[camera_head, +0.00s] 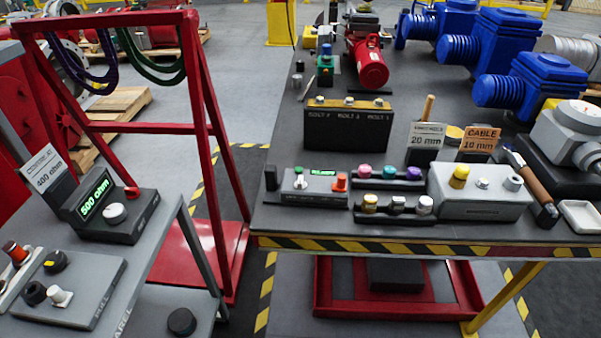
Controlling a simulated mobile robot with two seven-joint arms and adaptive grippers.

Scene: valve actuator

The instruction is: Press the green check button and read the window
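A small grey box (314,198) sits near the front left of the right-hand workbench. Its top carries a small lit green window (322,173) whose text is too small to read surely, a pale knob-like part with green at its base (299,180), and a red-orange part (340,181) at its right end. Which of these is the green check button I cannot tell. On the left bench a dark meter box (112,218) has a lit green window (95,197) reading "500 Ohm". A small green device (325,64) stands farther back. Neither of my grippers is in view.
Around the grey box are a black block labelled BOLT (348,128), a row of coloured knobs (390,172) and a grey box with a yellow knob (480,196). Blue actuators (500,45) stand behind. A red frame (205,120) stands between the benches.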

